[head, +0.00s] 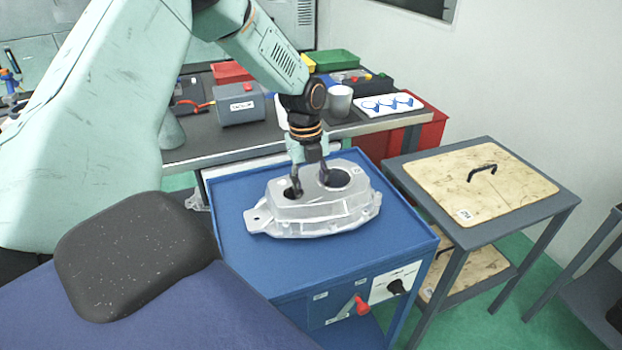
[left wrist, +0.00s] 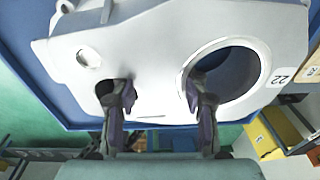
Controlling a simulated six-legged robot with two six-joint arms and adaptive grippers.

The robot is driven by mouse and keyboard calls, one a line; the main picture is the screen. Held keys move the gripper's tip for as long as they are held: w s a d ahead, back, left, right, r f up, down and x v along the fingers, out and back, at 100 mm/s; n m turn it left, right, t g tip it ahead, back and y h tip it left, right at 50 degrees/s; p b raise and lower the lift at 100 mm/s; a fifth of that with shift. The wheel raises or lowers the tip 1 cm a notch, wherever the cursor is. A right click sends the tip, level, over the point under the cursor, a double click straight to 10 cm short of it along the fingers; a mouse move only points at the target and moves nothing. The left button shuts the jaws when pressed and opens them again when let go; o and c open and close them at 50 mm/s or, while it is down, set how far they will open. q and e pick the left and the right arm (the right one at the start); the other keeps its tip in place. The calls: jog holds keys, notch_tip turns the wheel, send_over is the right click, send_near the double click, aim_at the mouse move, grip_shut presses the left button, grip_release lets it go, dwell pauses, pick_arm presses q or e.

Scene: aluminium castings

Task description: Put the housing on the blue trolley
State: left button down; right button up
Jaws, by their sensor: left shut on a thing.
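The housing (head: 315,208) is a silver-grey aluminium casting with a large round bore, a smaller hole and a flange with lugs. In the head view it is over the top of the blue trolley (head: 255,255) and looks to rest on it; any small gap underneath cannot be made out. My left gripper (head: 310,184) reaches down from above and is shut on the housing, with one finger at the small hole and the other at the large bore. The left wrist view shows both fingers (left wrist: 160,115) at these openings of the housing (left wrist: 150,50). My right gripper is not in view.
A grey table with a wooden lid (head: 485,175) and black handle stands right of the trolley. Behind is a workbench with a grey box (head: 238,104), a white mug (head: 339,101) and a white tray (head: 388,104). The trolley top is bare around the housing.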

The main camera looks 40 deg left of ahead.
aim_at(306, 182)
pick_arm(q)
jog(key=shift+w+a+f, duration=0.15)
jog(key=shift+a+f, duration=0.15)
jog(key=shift+f, duration=0.5)
jog(key=shift+d+r, duration=0.15)
jog(key=shift+d, duration=0.1)
jog(key=c, duration=1.1)
grip_release()
jog(key=shift+f, duration=0.2)
jog(key=o, duration=0.4)
jog(key=shift+a, duration=0.1)
jog(key=shift+r, duration=0.15)
jog(key=r, duration=0.4)
jog(key=r+p, duration=0.1)
jog(key=r, duration=0.3)
jog(key=a+r+p, duration=0.1)
jog(key=r, duration=0.3)
